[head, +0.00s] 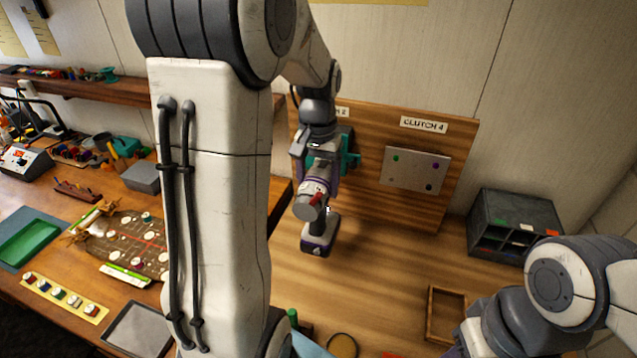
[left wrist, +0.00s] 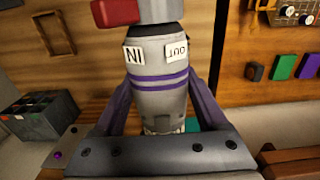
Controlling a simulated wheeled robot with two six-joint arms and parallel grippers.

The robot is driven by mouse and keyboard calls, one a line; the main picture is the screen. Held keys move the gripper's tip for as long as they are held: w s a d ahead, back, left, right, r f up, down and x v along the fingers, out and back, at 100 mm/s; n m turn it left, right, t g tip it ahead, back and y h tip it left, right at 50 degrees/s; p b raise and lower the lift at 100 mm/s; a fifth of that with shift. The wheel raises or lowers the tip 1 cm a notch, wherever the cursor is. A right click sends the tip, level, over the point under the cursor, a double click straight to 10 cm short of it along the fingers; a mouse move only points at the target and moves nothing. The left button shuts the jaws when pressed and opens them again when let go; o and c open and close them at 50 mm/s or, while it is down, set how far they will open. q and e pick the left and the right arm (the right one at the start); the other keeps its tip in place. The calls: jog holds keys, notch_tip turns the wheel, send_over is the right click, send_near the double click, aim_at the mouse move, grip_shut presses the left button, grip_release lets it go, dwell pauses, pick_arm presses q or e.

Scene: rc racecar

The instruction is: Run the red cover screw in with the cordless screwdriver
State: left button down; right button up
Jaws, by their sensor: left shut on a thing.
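The cordless screwdriver (head: 311,205) has a grey body, purple bands, a red part near its front and a dark purple base. My left gripper (head: 318,168) is shut on it and holds it in front of the wooden back board. In the left wrist view the screwdriver's body (left wrist: 160,85) stands between the fingers, with IN and OUT labels; its tip is out of view. A yellow strip (head: 62,297) at the lower left holds several coloured screws; a reddish one is at its left end. The brown car chassis (head: 122,255) lies on the left bench. My right gripper is out of view.
The CLUTCH 4 board (head: 414,170) carries a pale panel with coloured dots. A dark grey organiser (head: 515,222) stands at the right, with a wooden tray (head: 446,314) before it. A green tray (head: 30,241) and a grey tray (head: 138,330) are at the left.

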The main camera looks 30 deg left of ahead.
aim_at(310, 190)
pick_arm(q)
jog(key=shift+r, duration=0.1)
jog(key=shift+s+d+b, duration=0.1)
jog(key=shift+s+d, duration=0.1)
jog(key=shift+s, duration=0.6)
jog(key=shift+s+d+b, duration=0.15)
jog(key=shift+s, duration=0.6)
jog(key=shift+s+d+b, duration=0.1)
jog(key=shift+s+d, duration=0.1)
jog(key=shift+s, duration=0.6)
